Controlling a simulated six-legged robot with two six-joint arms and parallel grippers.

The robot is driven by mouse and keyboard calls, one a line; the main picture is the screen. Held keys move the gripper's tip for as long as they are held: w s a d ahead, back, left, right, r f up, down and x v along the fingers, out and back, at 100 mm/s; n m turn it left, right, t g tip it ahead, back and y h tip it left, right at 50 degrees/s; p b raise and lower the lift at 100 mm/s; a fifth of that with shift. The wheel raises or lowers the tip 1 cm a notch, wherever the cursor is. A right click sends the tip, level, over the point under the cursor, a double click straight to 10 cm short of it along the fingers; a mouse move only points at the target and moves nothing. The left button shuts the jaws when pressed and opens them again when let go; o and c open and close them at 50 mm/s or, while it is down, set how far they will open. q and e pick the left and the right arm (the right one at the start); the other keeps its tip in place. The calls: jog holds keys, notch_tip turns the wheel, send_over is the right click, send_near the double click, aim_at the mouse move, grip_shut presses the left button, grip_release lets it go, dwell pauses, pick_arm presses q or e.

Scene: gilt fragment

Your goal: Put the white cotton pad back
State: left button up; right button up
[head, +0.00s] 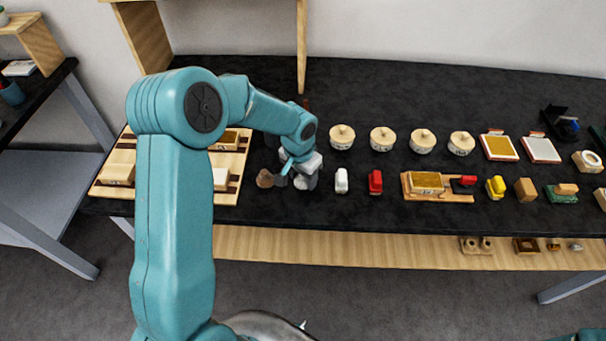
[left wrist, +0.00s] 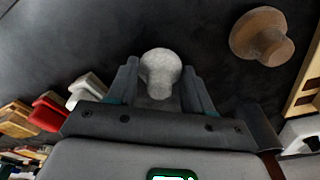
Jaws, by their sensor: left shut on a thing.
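The white cotton pad (left wrist: 160,62), a pale rounded pad with a narrower stem, sits between the fingers of my left gripper (left wrist: 160,75) in the left wrist view. The fingers are shut on it. In the head view my left gripper (head: 296,178) is low over the front of the black table, and the pad (head: 301,183) shows only in part there. I cannot tell whether it touches the tabletop. My right gripper is not in view.
A brown wooden knob-shaped piece (left wrist: 262,35) lies close beside the gripper. A slatted wooden rack (head: 240,165) is to the left. A white block (head: 341,181) and a red block (head: 375,182) stand to the right. Lidded round pots (head: 342,137) line up behind.

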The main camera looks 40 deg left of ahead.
aim_at(299, 183)
pick_arm(q)
jog(key=shift+f, duration=0.15)
jog(key=o, duration=1)
notch_tip(299, 183, up, 12)
jog(key=s, duration=0.1)
jog(key=shift+s+r+b, duration=0.2)
jog(key=shift+s+b, duration=0.05)
jog(key=shift+b, duration=0.1)
